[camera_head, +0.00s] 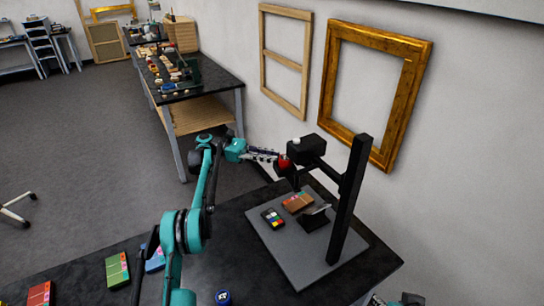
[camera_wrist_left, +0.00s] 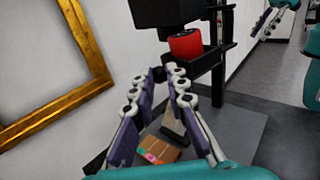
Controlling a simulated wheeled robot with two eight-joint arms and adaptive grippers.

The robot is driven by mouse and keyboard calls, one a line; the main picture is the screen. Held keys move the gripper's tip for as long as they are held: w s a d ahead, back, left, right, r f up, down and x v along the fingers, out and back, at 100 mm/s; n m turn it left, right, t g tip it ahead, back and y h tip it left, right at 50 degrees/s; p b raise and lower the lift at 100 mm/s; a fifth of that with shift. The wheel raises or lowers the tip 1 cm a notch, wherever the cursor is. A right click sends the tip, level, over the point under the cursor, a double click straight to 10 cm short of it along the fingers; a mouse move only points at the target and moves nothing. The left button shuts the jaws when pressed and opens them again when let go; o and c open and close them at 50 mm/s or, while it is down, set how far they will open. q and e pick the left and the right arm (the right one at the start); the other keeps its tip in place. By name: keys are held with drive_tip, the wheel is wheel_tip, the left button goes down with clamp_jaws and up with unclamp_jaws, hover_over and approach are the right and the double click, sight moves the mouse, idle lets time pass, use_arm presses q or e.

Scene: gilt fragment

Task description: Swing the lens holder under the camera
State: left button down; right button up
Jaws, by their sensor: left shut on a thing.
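The camera (camera_head: 308,147) is a black box on an arm from the dark upright post of a copy stand. It also shows at the top of the left wrist view (camera_wrist_left: 170,12). A red round piece (camera_wrist_left: 185,44) sits just under it. The black lens holder (camera_wrist_left: 207,60) is beside and below that red piece, partly hidden by my fingers. My left gripper (camera_head: 277,160) reaches in from the left at that height. In the left wrist view its fingertips (camera_wrist_left: 168,76) are close together at the holder's near edge. My right gripper (camera_wrist_left: 262,22) shows small at the upper right.
The grey baseboard (camera_head: 290,257) carries a colour card (camera_head: 273,218), a brown-orange fragment (camera_head: 298,203) and a dark stand. Colour-swatched blocks (camera_head: 117,270) lie on the front left of the black table. A gilt frame (camera_head: 332,90) hangs on the wall behind.

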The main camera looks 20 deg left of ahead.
use_arm(q)
drive_tip(key=c, duration=1.4)
unclamp_jaws()
drive_tip(key=shift+c, duration=0.2)
wheel_tip(320, 180, up, 10)
